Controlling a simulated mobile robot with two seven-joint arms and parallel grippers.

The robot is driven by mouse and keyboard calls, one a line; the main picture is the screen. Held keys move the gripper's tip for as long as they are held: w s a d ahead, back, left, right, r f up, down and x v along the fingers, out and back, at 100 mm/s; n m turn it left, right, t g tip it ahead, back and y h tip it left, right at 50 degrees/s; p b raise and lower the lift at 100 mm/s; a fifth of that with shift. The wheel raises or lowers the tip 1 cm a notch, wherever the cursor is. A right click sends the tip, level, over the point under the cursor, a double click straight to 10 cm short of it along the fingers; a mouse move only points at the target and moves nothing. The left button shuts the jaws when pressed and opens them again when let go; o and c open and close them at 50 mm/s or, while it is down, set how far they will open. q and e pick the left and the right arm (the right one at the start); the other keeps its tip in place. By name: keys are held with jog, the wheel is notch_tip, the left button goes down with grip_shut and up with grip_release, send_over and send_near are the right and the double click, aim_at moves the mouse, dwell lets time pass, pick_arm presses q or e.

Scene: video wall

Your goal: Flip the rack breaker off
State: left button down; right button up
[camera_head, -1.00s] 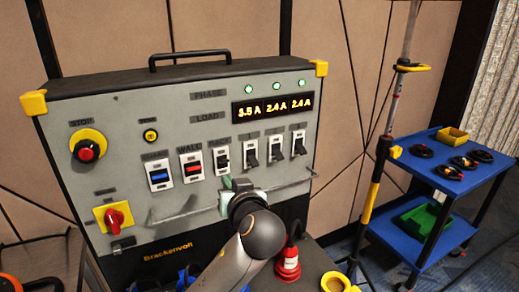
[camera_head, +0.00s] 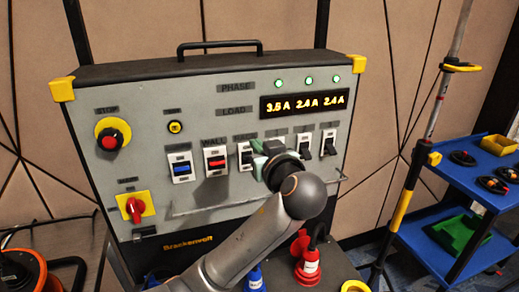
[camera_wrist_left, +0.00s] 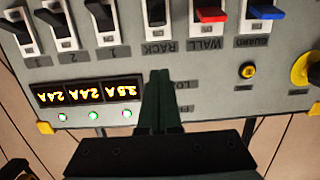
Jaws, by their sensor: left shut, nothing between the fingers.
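The rack breaker (camera_head: 245,157), a black switch in a white frame, is third from the left in the breaker row on the grey panel. It is partly hidden by my left gripper (camera_head: 257,155) in the head view. In the wrist view, which shows the panel upside down, the rack breaker (camera_wrist_left: 155,12) is at the top edge, partly cut off. My left gripper (camera_wrist_left: 160,74) is shut and empty, its tips near the RACK label. I cannot tell whether they touch the panel. My right gripper is out of view.
The blue guard breaker (camera_head: 181,171) and red wall breaker (camera_head: 215,162) are left of it; several black numbered breakers are right. A thin rail (camera_head: 215,207) runs below the row. A red stop button (camera_head: 111,140) and red rotary switch (camera_head: 135,207) are at left.

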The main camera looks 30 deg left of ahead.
aim_at(245, 133)
pick_arm(q)
jog(key=p+x, duration=0.1)
jog(key=x, duration=0.6)
jog(key=shift+w+a, duration=0.1)
jog(key=shift+s+d+f, duration=0.25)
jog(key=shift+d+f, duration=0.05)
jog(key=shift+f, duration=0.3)
jog(key=shift+s+d+f, duration=0.25)
jog(key=shift+d+f, duration=0.05)
jog(key=shift+f, duration=0.3)
jog(key=shift+s+d+f, duration=0.2)
jog(key=shift+d+f, duration=0.05)
jog(key=shift+f, duration=0.3)
